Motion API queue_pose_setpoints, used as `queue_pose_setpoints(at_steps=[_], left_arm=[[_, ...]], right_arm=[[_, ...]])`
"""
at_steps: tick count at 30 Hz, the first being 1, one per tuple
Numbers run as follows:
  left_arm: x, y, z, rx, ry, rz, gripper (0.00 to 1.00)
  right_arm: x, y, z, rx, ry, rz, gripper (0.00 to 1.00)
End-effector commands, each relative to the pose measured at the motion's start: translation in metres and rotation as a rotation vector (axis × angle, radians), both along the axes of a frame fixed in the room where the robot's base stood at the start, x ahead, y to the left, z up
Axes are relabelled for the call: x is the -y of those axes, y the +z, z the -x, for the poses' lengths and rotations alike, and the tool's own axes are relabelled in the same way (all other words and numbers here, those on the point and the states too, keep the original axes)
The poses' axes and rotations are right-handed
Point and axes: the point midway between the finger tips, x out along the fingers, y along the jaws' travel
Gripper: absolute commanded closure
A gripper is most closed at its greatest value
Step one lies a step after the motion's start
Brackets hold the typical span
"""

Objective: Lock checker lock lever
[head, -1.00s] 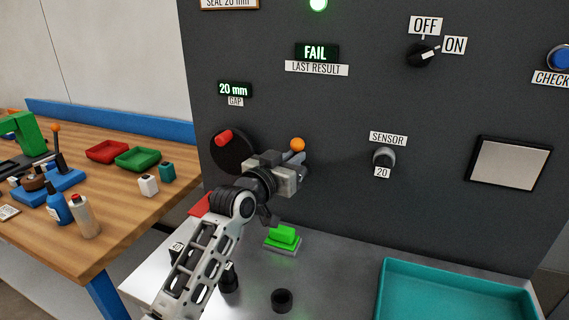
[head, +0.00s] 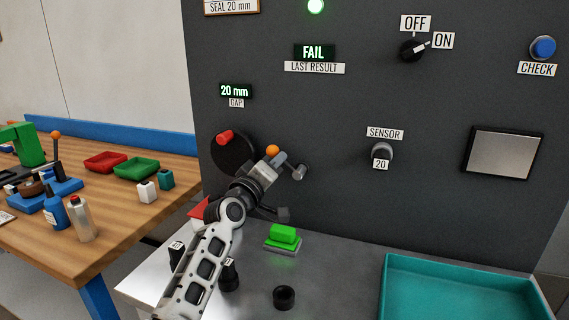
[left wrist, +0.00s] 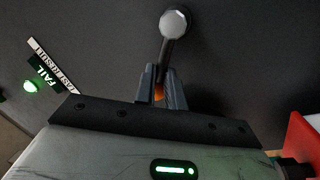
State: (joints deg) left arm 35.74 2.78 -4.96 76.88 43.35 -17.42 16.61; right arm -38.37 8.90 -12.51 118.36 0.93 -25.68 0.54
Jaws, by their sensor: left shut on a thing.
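The lock lever has an orange knob (head: 272,151) and a round silver pivot (head: 299,173) on the dark checker panel (head: 340,215). The knob is up and left of the pivot in the head view. My left gripper (head: 279,159) is shut on the lever near its knob. In the left wrist view, the two fingers (left wrist: 160,88) close around the lever's end, with a bit of orange between them. The pivot (left wrist: 175,23) stands beyond the fingertips there. The fingers partly hide the lever. My right gripper is in neither view.
A dark disc with a red handle (head: 224,137) is left of the lever. A green block (head: 283,234) and a black ring (head: 284,297) are below on the grey shelf. A teal tray (head: 455,270) is at right. The display (head: 315,53) reads FAIL. The switch (head: 412,49) points to ON.

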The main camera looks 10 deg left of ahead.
Motion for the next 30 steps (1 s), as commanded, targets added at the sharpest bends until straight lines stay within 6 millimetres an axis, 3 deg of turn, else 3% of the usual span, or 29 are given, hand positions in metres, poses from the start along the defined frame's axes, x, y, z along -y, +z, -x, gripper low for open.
queue_pose_setpoints(at_steps=[1, 3, 15, 30], left_arm=[[-0.009, 0.007, -0.001, 0.02, 0.018, 0.053, 1.0], [-0.012, 0.004, -0.001, 0.011, 0.018, 0.117, 1.0], [-0.017, -0.012, -0.003, -0.028, 0.018, 0.397, 1.0], [-0.019, -0.019, -0.003, -0.044, 0.02, 0.504, 1.0]], right_arm=[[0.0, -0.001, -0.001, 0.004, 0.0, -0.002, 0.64], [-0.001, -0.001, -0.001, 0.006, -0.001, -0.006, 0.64], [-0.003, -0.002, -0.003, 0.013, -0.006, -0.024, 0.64], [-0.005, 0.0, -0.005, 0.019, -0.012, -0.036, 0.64]])
